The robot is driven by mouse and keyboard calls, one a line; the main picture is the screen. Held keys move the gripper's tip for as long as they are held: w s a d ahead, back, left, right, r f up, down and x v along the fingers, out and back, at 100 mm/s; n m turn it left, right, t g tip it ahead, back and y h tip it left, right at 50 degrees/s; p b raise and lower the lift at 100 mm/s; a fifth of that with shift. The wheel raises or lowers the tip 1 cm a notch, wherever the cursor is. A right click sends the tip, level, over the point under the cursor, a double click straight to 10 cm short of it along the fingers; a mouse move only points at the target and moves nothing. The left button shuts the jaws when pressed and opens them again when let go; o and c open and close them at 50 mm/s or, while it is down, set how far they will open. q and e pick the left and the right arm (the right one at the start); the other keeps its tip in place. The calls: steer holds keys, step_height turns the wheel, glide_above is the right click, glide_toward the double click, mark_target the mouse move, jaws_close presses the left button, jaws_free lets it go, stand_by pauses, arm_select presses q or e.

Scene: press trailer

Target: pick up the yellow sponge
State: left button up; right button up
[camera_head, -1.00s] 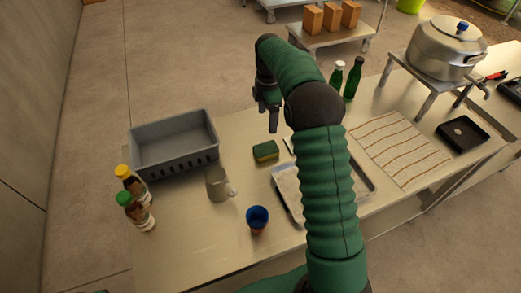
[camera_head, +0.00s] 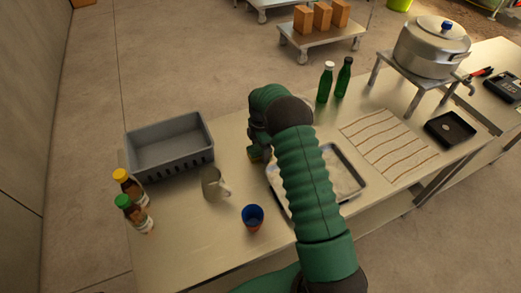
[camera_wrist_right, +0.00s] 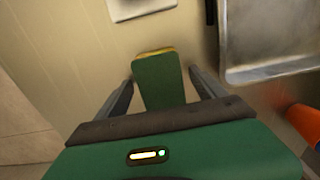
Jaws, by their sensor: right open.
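The sponge (camera_wrist_right: 160,80) lies on the table with its green side up and a thin yellow edge showing in the right wrist view. My right gripper (camera_wrist_right: 160,92) is open, with one finger on each side of the sponge and small gaps visible. In the head view the gripper is mostly hidden behind my arm. My left gripper does not show.
A metal tray (camera_head: 345,172) lies right of the sponge. Green bottles (camera_head: 325,84) stand behind. A striped cloth (camera_head: 388,143) lies right.

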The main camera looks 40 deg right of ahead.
steer(key=shift+w+a, duration=0.1)
steer(key=shift+a, duration=0.2)
steer(key=shift+c, duration=0.9)
steer(key=shift+d, duration=0.2)
steer(key=c, duration=1.2)
steer(key=shift+r, duration=0.1)
